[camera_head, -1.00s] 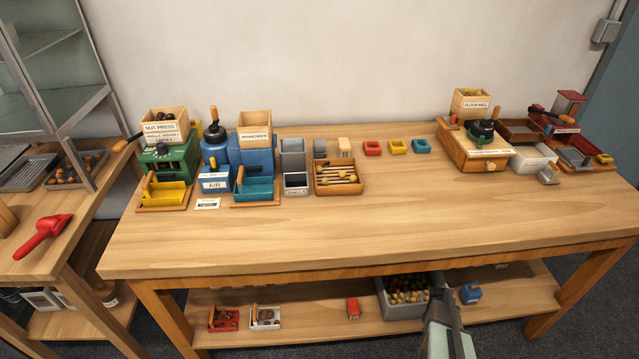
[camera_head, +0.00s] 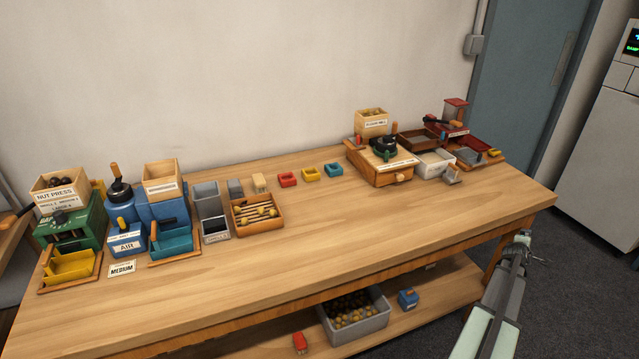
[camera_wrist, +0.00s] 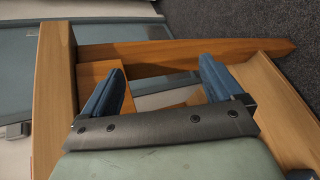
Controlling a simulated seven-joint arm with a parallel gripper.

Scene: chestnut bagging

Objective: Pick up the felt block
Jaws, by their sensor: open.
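No thing is labelled as the felt block, and I cannot tell for certain which it is. A small grey block (camera_head: 235,187) and a cream block (camera_head: 259,183) stand side by side on the workbench (camera_head: 330,228), behind the wooden tray of sticks; either may be felt. My gripper (camera_head: 522,240) is off the bench's right front edge, far from both blocks. In the wrist view my gripper (camera_wrist: 160,78) has its two blue fingers apart with nothing between them, facing the bench's wooden frame (camera_wrist: 55,95).
A flour mill (camera_head: 372,160) stands farther right. The bench's front middle is clear. A grey crate (camera_head: 372,331) sits on the lower shelf.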

